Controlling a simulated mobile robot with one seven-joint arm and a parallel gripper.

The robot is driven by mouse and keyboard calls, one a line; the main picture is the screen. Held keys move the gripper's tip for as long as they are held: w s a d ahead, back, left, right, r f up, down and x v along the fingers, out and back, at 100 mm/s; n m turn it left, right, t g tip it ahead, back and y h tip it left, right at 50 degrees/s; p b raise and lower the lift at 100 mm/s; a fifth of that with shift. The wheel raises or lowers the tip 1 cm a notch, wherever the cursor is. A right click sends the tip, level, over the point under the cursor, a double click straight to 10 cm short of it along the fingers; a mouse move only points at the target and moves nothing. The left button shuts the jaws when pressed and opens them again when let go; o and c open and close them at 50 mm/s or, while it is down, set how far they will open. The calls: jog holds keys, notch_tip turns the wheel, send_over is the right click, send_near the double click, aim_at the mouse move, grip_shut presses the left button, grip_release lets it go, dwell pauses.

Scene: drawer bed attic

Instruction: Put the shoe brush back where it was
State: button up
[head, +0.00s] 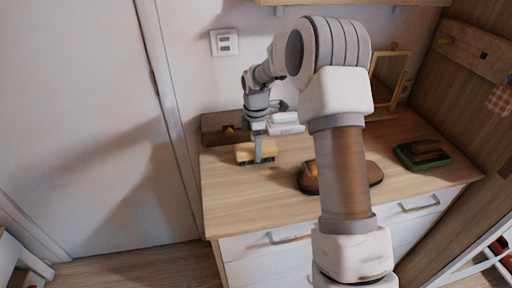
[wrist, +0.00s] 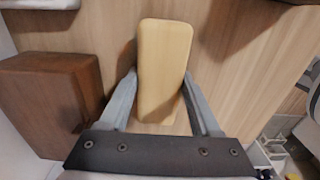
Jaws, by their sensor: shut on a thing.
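The shoe brush (head: 243,152) has a pale wooden back and dark bristles on its underside. It is at the left end of the wooden dresser top. My gripper (head: 259,150) comes down from above and is shut on the brush across its width. In the wrist view the brush's pale wooden back (wrist: 163,65) lies between the two fingers of my gripper (wrist: 163,98). The bristles are hidden there. I cannot tell whether the brush touches the dresser top or is held slightly above it.
A dark brown wooden box (head: 216,127) stands behind and left of the brush; it also shows in the wrist view (wrist: 50,100). A brown shoe (head: 309,178) is right on the dresser top (head: 275,195). A green tray (head: 403,157) holding brown items and a wooden frame (head: 404,84) are farther right.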

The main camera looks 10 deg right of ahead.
jog(key=o, duration=1.2)
jog(key=shift+f, duration=0.1)
